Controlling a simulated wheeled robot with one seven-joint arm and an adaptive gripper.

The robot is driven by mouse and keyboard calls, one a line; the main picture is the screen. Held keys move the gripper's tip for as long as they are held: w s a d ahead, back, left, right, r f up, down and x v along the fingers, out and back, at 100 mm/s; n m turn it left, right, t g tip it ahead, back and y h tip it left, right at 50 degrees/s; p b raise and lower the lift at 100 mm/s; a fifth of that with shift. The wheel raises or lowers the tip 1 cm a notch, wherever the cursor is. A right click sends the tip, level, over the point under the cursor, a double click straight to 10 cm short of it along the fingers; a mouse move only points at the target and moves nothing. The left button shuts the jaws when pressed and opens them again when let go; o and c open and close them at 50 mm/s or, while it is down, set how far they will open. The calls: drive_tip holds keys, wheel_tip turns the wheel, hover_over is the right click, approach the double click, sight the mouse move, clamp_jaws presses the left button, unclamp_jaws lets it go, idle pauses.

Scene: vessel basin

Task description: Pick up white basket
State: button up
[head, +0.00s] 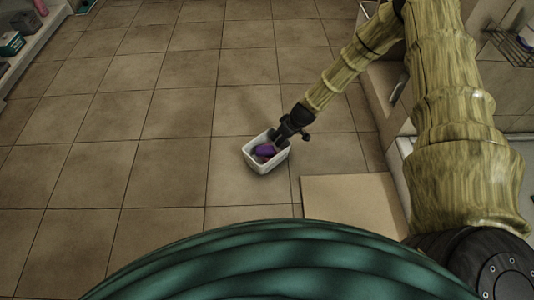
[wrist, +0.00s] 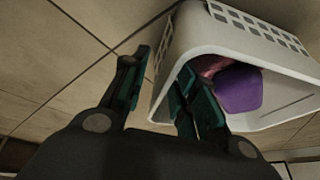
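The white basket (head: 262,169) stands on the tiled floor near the middle of the head view. In the wrist view its slotted white side (wrist: 225,38) fills the upper right. A purple item (wrist: 239,90) and a pinkish item (wrist: 209,65) lie inside it. My gripper (head: 283,133) is at the basket's far right rim in the head view. In the wrist view my gripper (wrist: 163,63) is open, with one finger outside the basket wall and the other on its inner side. Whether either finger touches the wall is unclear.
A flat beige panel (head: 350,207) lies to the right of the basket. Cabinets and a wire rack (head: 512,46) are on the right. A shelf with small items (head: 12,43) is at the upper left. The tiled floor left of the basket is clear.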

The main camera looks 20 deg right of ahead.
clamp_jaws()
drive_tip(key=shift+r, duration=0.1)
idle(0.4)
